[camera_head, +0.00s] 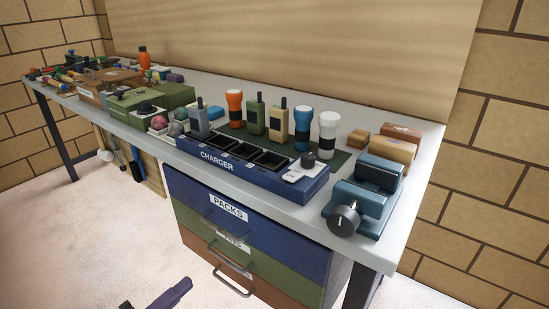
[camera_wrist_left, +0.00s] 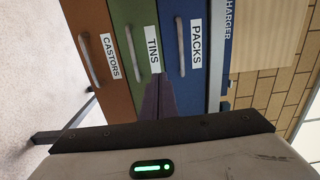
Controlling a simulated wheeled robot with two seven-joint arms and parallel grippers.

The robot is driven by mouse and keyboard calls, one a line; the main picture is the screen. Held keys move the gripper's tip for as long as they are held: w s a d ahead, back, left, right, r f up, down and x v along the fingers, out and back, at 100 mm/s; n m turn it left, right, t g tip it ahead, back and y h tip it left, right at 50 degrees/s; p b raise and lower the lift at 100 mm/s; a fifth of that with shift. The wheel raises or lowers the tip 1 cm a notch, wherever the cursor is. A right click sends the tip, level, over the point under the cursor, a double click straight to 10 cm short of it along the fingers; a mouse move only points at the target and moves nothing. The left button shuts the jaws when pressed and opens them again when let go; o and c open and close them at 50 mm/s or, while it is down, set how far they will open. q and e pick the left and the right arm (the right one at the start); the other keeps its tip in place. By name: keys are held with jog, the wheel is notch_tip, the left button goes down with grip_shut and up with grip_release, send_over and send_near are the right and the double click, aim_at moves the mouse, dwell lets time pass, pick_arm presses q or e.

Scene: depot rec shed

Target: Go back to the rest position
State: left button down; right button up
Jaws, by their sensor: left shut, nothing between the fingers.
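My left gripper (camera_head: 180,288) shows at the bottom of the head view, below the bench and in front of the drawers, over pale floor. Its fingers are purple, and most of the arm behind is outside the picture. In the left wrist view the dark purple fingers (camera_wrist_left: 159,98) are together and empty, pointing toward the drawer fronts. They appear apart from the drawers, though the exact gap is hard to tell. My right gripper is not in either view.
The drawer unit has a blue PACKS drawer (camera_head: 262,230), a green TINS drawer (camera_wrist_left: 135,48) and a brown CASTORS drawer (camera_wrist_left: 98,18), with protruding handles. Above, the bench holds a blue charger (camera_head: 245,174), a vise (camera_head: 365,196), radios, torches and boxes. The floor (camera_head: 80,250) at left is clear.

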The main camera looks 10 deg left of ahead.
pick_arm(q)
jog(key=s+d+f+n+g+y+p, duration=0.1)
jog(key=s+d+f+n+g+y, duration=0.1)
jog(key=s+d+f+n+g, duration=0.2)
jog(key=s+d+f+n+g+y+p, duration=0.2)
jog(key=s+d+f+n, duration=0.3)
jog(key=s+d+n, duration=0.5)
jog(key=n+g, duration=0.1)
jog(key=n, duration=0.5)
jog(key=shift+s+d+f+g+p, duration=0.15)
jog(key=shift+s+d+g+p, duration=0.15)
jog(key=shift+s+g, duration=0.1)
